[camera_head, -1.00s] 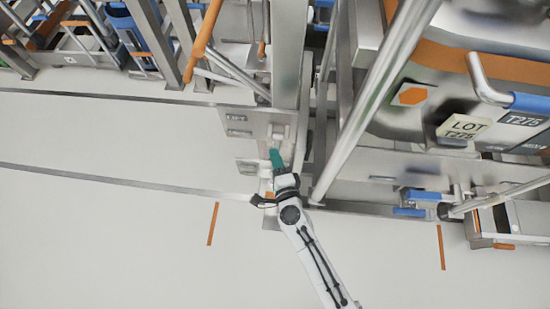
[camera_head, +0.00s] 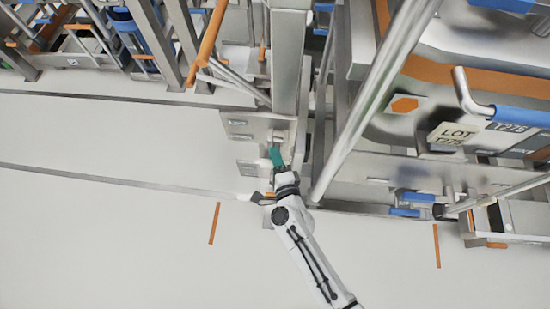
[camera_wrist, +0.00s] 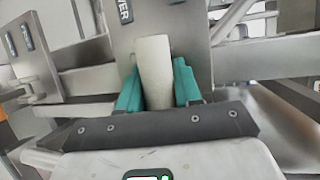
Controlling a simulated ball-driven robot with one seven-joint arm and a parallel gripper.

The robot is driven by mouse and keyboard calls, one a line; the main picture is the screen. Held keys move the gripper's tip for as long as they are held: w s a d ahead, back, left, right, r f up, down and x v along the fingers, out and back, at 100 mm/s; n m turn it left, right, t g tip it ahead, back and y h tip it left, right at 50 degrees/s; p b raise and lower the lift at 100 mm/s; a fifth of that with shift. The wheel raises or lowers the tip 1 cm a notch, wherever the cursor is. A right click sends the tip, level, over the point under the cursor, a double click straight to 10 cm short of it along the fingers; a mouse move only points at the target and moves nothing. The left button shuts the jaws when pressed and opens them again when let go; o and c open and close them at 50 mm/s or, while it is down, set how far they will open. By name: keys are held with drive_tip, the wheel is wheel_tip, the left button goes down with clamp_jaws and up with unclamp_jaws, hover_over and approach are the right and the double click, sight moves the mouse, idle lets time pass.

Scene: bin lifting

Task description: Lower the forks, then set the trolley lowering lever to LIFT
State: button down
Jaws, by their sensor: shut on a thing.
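My gripper (camera_wrist: 157,92) has its two teal fingers on either side of a cream, upright lever handle (camera_wrist: 154,60) and is shut on it in the wrist view. In the head view my gripper (camera_head: 277,158) is at a grey metal lever plate (camera_head: 255,122) on the trolley column (camera_head: 288,70). Small dark labels are on the plate, too small to read there. The wrist view shows a cropped label (camera_wrist: 123,10) ending in "ER" above the handle. The handle's lower end is hidden by my gripper. The forks cannot be clearly made out.
A large steel bin (camera_head: 455,95) with an orange band and LOT T275 tag (camera_head: 453,136) is at the right. A thick diagonal bar (camera_head: 375,90) crosses before it. Racks with orange and blue parts (camera_head: 125,28) fill the upper left. The pale floor (camera_head: 110,220) is clear at lower left.

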drive_tip(key=shift+w+r, duration=0.45)
drive_tip(key=shift+r, duration=0.25)
idle(0.9)
drive_tip(key=c, duration=0.8)
unclamp_jaws()
drive_tip(key=shift+s+d+f, duration=0.1)
drive_tip(key=shift+s+f, duration=0.1)
drive_tip(key=shift+s, duration=0.25)
drive_tip(key=v, duration=1)
drive_tip(key=shift+s+d+p, duration=0.1)
drive_tip(key=shift+p, duration=0.25)
